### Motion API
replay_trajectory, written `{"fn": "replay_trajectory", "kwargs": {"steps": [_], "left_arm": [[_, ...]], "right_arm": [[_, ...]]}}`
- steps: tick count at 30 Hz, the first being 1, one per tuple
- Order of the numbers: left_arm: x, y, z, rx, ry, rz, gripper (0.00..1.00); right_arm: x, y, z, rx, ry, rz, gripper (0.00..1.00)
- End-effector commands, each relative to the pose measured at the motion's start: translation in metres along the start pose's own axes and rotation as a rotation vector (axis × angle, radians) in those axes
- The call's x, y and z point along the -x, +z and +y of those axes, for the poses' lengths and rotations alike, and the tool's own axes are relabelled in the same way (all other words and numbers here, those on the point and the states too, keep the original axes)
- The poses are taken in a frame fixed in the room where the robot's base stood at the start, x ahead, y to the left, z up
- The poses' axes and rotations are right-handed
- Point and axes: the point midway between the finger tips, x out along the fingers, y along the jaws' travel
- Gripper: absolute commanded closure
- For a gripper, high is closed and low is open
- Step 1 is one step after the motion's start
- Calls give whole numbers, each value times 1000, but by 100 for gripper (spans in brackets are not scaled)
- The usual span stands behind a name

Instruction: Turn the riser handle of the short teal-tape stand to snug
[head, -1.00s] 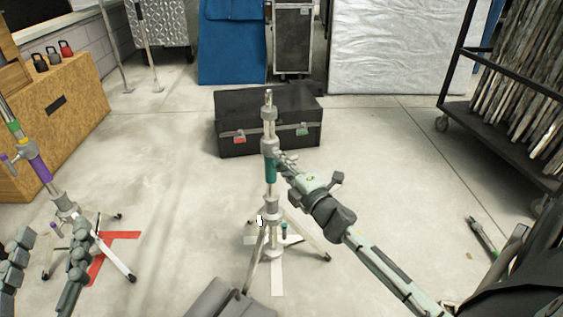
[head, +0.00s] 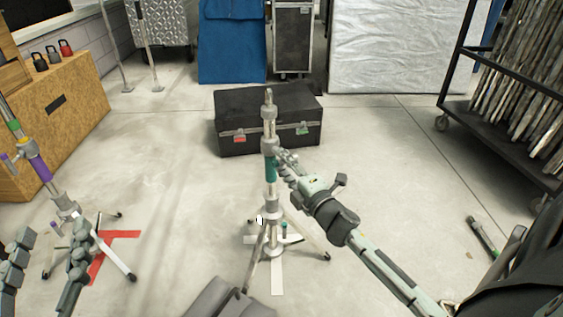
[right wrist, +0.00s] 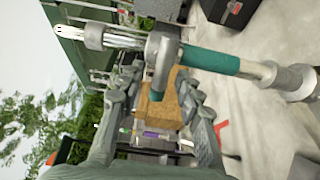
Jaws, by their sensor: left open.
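The teal-tape stand (head: 270,172) stands upright in mid-floor in the head view, its legs spread over a white floor mark. In the right wrist view its pole lies across the top with a teal tape band (right wrist: 210,60). A teal riser handle (right wrist: 160,78) sticks out from the grey collar (right wrist: 163,47). My right gripper (right wrist: 157,80) has its fingers on either side of this handle, with gaps visible, so it looks open. In the head view my right gripper (head: 287,163) is beside the collar. My left gripper (head: 52,240) is open and empty at lower left.
A purple-tape stand (head: 38,165) stands at the left over a red floor mark (head: 115,245). A black case (head: 268,120) lies behind the teal-tape stand. A wheeled rack (head: 510,120) is at right. The floor between is mostly clear.

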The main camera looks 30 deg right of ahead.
Motion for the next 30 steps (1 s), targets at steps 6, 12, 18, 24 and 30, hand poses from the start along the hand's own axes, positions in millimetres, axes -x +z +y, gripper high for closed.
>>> {"fn": "replay_trajectory", "kwargs": {"steps": [6, 12, 18, 24, 30], "left_arm": [[0, -1, 0, 1, 1, 2, 48], [0, -1, 0, 1, 1, 3, 48], [0, -1, 0, 1, 1, 3, 48], [0, -2, 0, 1, 1, 3, 48], [0, -2, 0, 1, 1, 3, 48]], "right_arm": [[46, 0, -2, -1, -5, -2, 65], [85, 0, -1, -1, -3, -1, 65], [106, 0, -1, 0, -2, -1, 65], [110, 0, 0, 1, -1, 0, 65], [109, 0, 0, 1, -1, 0, 65]]}}
